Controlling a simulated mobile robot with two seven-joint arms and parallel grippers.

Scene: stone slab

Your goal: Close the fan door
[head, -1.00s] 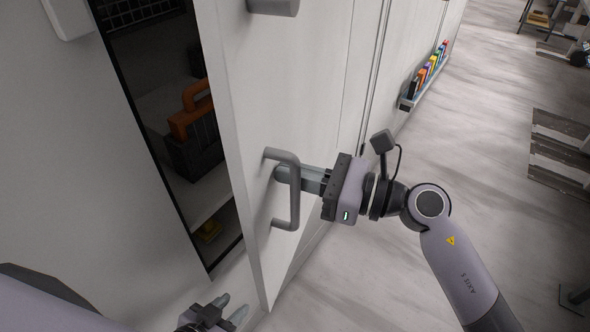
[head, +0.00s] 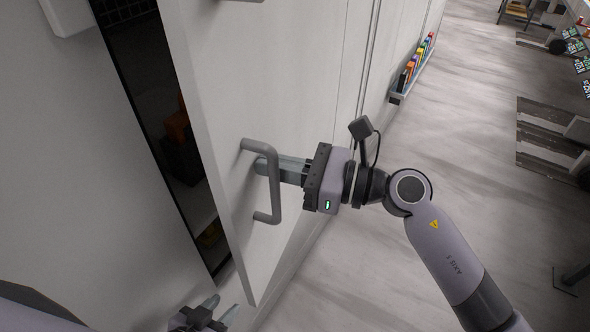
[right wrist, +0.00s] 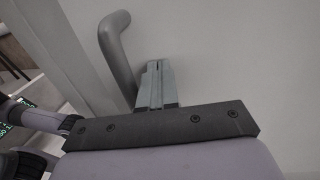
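The white door (head: 275,90) stands partly open, with a dark gap between it and the frame on the left. A grey bar handle (head: 275,190) is on its face; it also shows in the right wrist view (right wrist: 117,52). My right gripper (head: 262,166) is at the door face by the handle. In the right wrist view its two fingers (right wrist: 157,66) are together beside the handle bar, with nothing seen between them; contact with the door is hard to tell. My left gripper (head: 220,308) is at the bottom of the head view, fingers apart and empty, near the door's lower corner.
A rack of coloured items (head: 412,70) is on the wall farther along. The pale floor (head: 400,270) on the right is largely clear.

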